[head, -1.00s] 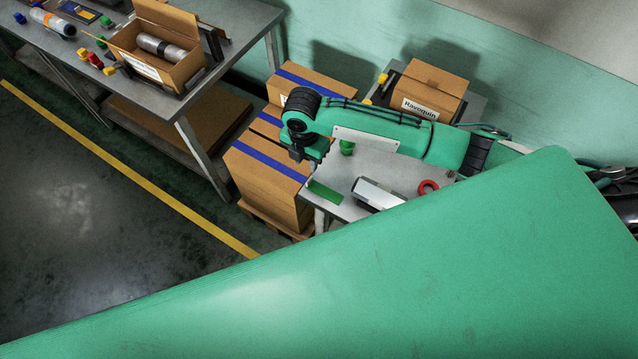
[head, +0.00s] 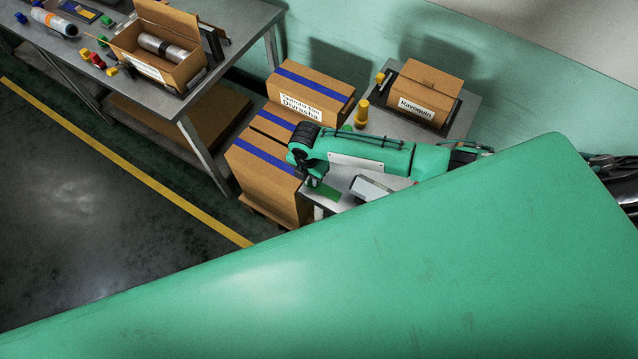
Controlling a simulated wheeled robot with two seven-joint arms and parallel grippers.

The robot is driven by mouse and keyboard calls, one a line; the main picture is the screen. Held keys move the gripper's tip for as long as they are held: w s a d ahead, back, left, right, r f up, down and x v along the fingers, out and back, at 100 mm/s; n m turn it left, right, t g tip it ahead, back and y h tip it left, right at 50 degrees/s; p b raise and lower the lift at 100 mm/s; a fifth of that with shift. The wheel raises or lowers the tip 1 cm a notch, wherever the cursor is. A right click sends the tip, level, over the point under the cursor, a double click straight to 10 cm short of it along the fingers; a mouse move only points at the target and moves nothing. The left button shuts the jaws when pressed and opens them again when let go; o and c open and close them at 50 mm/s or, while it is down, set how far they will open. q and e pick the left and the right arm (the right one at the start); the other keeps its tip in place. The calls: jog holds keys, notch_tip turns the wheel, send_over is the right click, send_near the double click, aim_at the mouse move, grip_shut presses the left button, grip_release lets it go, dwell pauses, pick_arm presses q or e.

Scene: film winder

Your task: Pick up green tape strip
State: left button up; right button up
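The green tape strip (head: 329,192) lies flat on the small grey table, near its left front corner. It is partly covered by my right arm in this view. My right gripper (head: 313,183) hangs at the wrist, pointing down, just left of the strip's visible part. It is small and dark, so I cannot tell whether its fingers are open or whether they touch the strip. My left gripper is not in view.
A silver-and-white box-like object (head: 372,187) lies right of the strip. A yellow bottle (head: 362,113) and the Ravoquin carton (head: 425,94) stand behind my arm. Blue-taped cartons (head: 262,182) stand at left. A larger workbench (head: 190,108) stands farther left.

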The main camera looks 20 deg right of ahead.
jog(key=shift+c, duration=0.2)
grip_shut()
jog(key=shift+r, duration=0.15)
notch_tip(320, 180, up, 20)
jog(key=b, duration=0.5)
dwell(0.6)
